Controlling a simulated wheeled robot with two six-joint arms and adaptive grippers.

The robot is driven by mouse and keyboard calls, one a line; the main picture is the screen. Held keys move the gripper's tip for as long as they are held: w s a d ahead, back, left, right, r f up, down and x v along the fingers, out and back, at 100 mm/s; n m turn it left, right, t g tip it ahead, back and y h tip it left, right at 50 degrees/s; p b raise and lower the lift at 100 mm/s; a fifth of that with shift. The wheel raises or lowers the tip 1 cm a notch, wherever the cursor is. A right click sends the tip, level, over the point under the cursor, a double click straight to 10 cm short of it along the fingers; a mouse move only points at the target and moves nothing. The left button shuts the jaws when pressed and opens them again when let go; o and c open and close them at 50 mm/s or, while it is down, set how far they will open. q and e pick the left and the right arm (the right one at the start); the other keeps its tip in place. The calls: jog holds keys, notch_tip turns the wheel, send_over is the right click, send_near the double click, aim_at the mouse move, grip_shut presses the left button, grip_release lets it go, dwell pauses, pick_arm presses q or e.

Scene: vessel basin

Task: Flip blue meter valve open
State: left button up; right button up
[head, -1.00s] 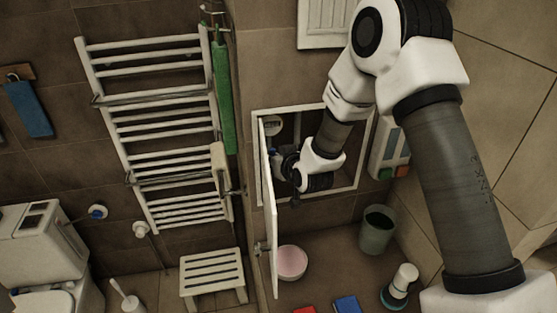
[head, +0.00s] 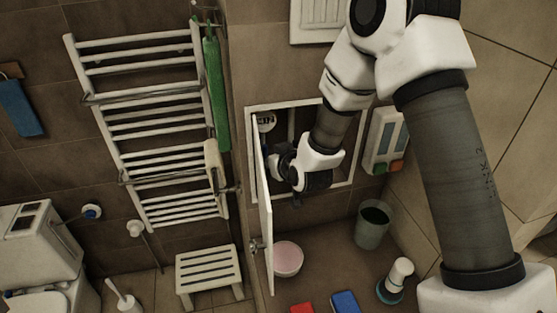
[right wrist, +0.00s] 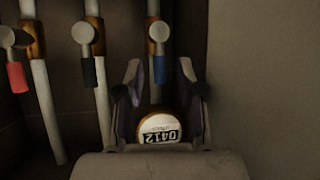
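The blue valve handle (right wrist: 160,68) hangs down from a round grey knob on the rightmost pipe, in the right wrist view. Below it on the same pipe is a round meter (right wrist: 159,128) with a white face and upside-down digits. My right gripper (right wrist: 161,75) is open, with one finger on each side of the blue handle and pipe; contact cannot be told. In the head view my right gripper (head: 275,163) reaches into the wall cabinet (head: 350,165), and my wrist hides most of the pipes. My left gripper is not in view.
A red handle (right wrist: 17,77) and a dark handle (right wrist: 89,71) hang on neighbouring pipes to the left. The cabinet door (head: 264,210) stands open left of my wrist. A bare wall lies right of the pipes. A pink bowl (head: 288,259) and a bin (head: 372,225) stand below.

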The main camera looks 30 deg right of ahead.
jog(key=v, duration=0.8)
